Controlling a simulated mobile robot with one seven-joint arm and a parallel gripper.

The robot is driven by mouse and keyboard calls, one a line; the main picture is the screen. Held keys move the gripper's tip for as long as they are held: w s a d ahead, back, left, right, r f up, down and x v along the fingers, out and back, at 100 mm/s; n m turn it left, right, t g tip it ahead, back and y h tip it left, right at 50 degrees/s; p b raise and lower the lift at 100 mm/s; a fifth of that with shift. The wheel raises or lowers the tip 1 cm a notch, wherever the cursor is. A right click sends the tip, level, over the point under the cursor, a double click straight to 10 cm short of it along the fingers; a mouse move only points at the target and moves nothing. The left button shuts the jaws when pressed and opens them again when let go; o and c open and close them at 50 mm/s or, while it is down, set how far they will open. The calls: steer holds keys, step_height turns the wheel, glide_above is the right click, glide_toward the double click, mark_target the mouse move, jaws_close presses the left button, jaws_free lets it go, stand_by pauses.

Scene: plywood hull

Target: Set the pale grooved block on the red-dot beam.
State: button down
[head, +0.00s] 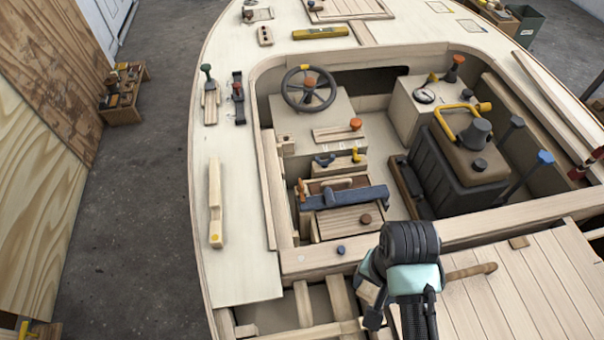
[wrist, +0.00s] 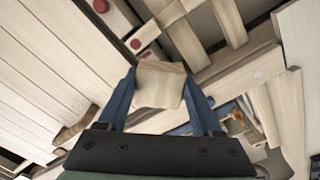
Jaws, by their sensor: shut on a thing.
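My gripper (wrist: 160,76) is shut on a pale wooden block (wrist: 160,88), which sits between its two blue fingers in the wrist view. The block's groove cannot be made out. In the head view my gripper (head: 372,304) is over the open framing at the bottom, with part of the pale block (head: 367,293) showing. Dark red dots also show at upper left. Whether the block touches any beam cannot be told.
Open hull framing (head: 303,303) lies left of my gripper, and a planked deck (head: 520,290) with a wooden handle (head: 472,271) lies to the right. Beyond is a cockpit with a steering wheel (head: 308,89) and a dark engine box (head: 455,165). A small blue knob (head: 341,249) stands nearby.

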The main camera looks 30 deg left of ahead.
steer(key=shift+s+a+f, duration=0.15)
steer(key=shift+a+f, duration=0.05)
steer(key=shift+a, duration=0.2)
steer(key=shift+s+a+f, duration=0.15)
steer(key=shift+a, duration=0.2)
steer(key=shift+w+r+p, duration=0.2)
steer(key=shift+r+p, duration=0.9)
steer(key=shift+p, duration=0.05)
steer(key=shift+a, duration=0.2)
